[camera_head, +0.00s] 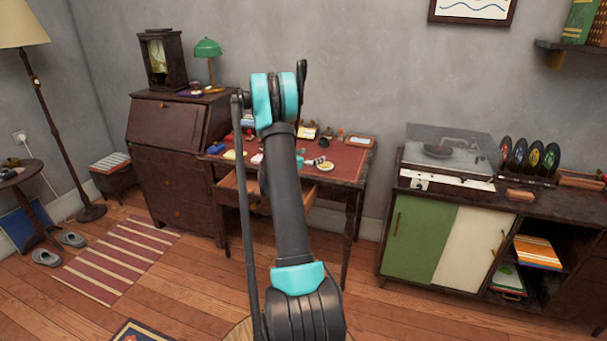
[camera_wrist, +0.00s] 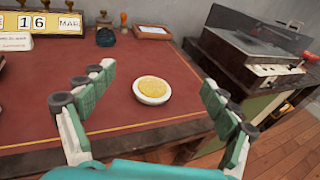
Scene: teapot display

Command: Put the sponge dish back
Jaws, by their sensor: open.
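The sponge dish (camera_wrist: 152,101) is a small round white dish with a yellow sponge (camera_wrist: 152,86) in it. It stands upright on the red desk top (camera_wrist: 60,115), near the desk's front right edge. It also shows in the head view (camera_head: 325,167), just right of my arm. My gripper (camera_wrist: 159,77) is open and empty in the wrist view, its fingers apart on either side of the dish in the picture and not touching it.
A calendar block (camera_wrist: 42,22), a dark inkwell-like item (camera_wrist: 105,36), a stamp and a small framed tray (camera_wrist: 152,32) stand farther back on the desk. A record player (camera_head: 450,150) on a cabinet stands right of the desk. The desk top around the dish is clear.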

